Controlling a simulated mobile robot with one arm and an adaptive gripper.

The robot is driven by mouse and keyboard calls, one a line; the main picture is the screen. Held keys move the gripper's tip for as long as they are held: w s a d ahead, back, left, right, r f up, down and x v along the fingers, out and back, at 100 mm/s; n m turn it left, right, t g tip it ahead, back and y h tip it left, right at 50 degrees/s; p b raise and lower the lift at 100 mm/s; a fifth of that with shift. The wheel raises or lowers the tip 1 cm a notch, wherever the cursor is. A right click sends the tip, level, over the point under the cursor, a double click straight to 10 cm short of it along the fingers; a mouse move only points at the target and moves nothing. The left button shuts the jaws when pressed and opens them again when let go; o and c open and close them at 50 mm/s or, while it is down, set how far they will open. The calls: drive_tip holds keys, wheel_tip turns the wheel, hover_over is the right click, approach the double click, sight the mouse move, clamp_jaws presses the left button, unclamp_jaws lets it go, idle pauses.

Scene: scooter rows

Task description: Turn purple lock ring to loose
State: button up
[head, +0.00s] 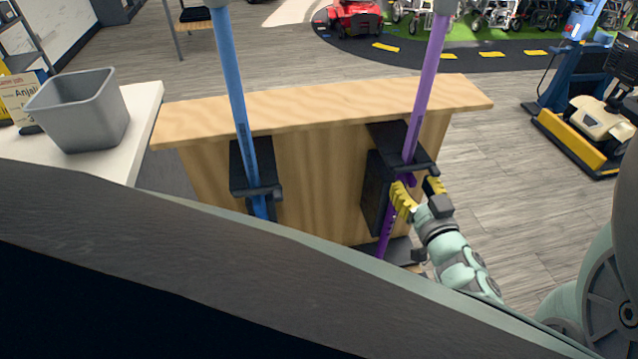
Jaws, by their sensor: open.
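The purple pole (425,90) stands upright, slightly tilted in the picture, in a black bracket (376,185) on the front of a wooden counter. A small purple part (405,180), which looks like the lock ring, shows on the pole just below the top of the bracket. My gripper (419,192) has yellow fingertips and is open. Its left finger is close beside the purple part and the other finger is to the right. I cannot tell whether it touches. The ring is partly hidden by the bracket and finger, and its setting is not readable.
A blue pole (235,90) stands in a second black bracket (252,168) to the left. The wooden counter (300,105) lies behind both. A white table (145,105) with a grey bin (82,110) is at left. Floor at right is clear up to a yellow-and-blue machine (575,140).

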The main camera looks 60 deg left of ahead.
drive_tip(key=shift+w+a, duration=0.2)
drive_tip(key=shift+a, duration=0.5)
drive_tip(key=shift+o, duration=0.2)
clamp_jaws()
drive_tip(key=shift+d, duration=0.1)
